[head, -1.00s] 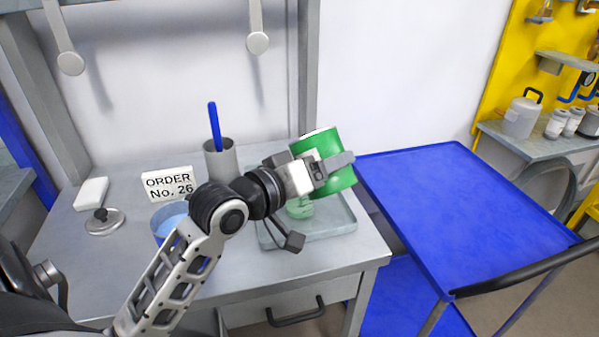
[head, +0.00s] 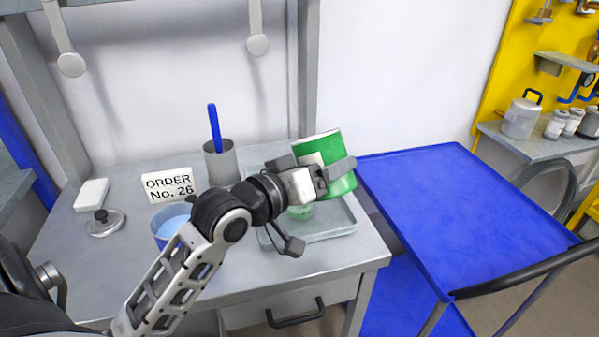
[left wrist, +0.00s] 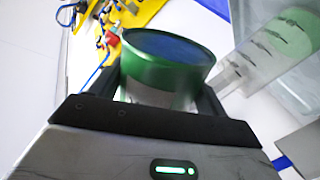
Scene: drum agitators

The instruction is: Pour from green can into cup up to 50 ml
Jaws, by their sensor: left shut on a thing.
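My left gripper (head: 338,172) is shut around the green can (head: 340,152) and holds it tilted above the tray at the table's right side. The can has a pale label and a light rim. In the left wrist view the can (left wrist: 165,75) shows a dark blue round end toward the camera. The clear cup (head: 300,212) stands in the tray below the can, partly hidden by my gripper. In the left wrist view the cup (left wrist: 270,50) has dark graduation marks and green in it. I cannot read the level or see a stream. My right gripper is not in view.
A grey tray (head: 335,232) lies under the cup. A grey holder (head: 221,162) with a blue rod, an order card (head: 170,184), a blue container (head: 160,238), a lid (head: 105,224) and a white block (head: 91,194) stand left. A blue cart (head: 450,210) is at right.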

